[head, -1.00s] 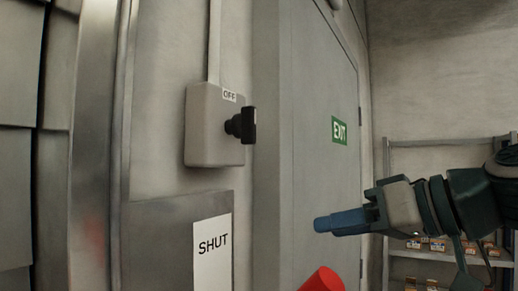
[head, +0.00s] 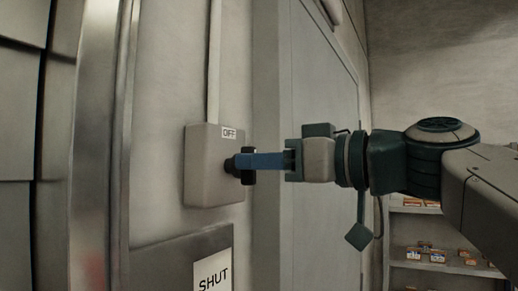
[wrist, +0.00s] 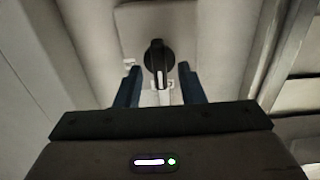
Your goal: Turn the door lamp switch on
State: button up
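The door lamp switch is a pale grey box (head: 205,180) on the wall with a black rotary knob (head: 248,178) and an OFF label on its front. In the wrist view the knob (wrist: 155,58) shows a white mark pointing toward a small label below it; another small label sits to the left. My gripper (head: 240,161) is level with the knob. In the wrist view my gripper (wrist: 158,68) is open, with one blue finger on each side of the knob and visible gaps between. Part of the knob is hidden behind a finger in the head view.
A grey door (head: 320,110) stands right of the switch. A SHUT sign (head: 212,275) is on a metal panel below the box. Shelves (head: 430,235) with small boxes are at the back right. A conduit (head: 214,60) runs up from the box.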

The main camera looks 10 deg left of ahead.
jog(key=shift+p+x, duration=0.3)
jog(key=shift+x, duration=1.05)
grip_shut()
